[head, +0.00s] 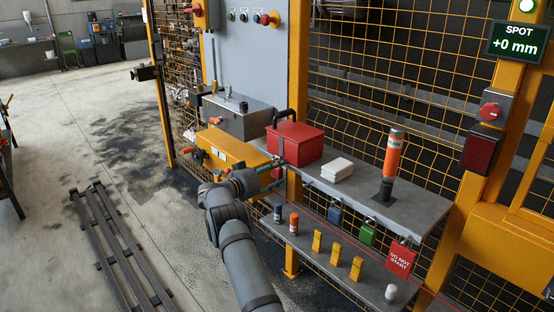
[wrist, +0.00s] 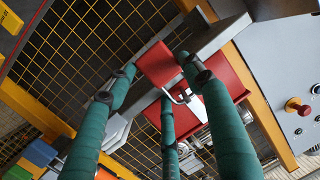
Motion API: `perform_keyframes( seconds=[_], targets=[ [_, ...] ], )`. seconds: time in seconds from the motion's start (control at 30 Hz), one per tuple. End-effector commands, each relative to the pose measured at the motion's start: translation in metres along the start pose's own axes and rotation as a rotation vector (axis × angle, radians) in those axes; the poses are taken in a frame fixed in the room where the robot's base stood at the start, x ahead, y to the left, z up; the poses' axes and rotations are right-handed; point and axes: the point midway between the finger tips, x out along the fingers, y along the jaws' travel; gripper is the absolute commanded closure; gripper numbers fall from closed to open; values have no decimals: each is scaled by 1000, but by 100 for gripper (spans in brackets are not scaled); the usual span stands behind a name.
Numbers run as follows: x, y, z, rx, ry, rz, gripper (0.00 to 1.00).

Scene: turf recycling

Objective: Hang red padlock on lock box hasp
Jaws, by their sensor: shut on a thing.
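In the wrist view, my gripper (wrist: 155,75) is shut on a red block, apparently the red padlock (wrist: 156,62). A silver shackle-like loop (wrist: 181,97) shows beside it, in front of the lock box (wrist: 229,78). Whether the loop passes through the hasp cannot be told.
A blue padlock (head: 335,215), a green padlock (head: 368,235) and a red tag (head: 401,258) hang along the shelf's front edge. A white stack (head: 337,169) and an orange beacon (head: 393,158) stand on the shelf. A yellow box (head: 233,149) is left of my gripper.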

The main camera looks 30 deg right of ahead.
Motion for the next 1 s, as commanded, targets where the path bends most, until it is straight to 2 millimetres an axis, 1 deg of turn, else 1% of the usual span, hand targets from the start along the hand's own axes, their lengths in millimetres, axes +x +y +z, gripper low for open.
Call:
perform_keyframes(
  seconds=[0.37,0.63,0.67,1.0],
  targets=[
    [0,0,-1,1,1,-1,78],
    [0,0,3,1,1,-1,78],
    [0,0,2,1,1,-1,48],
    [0,0,2,0,1,-1,28]
  ],
)
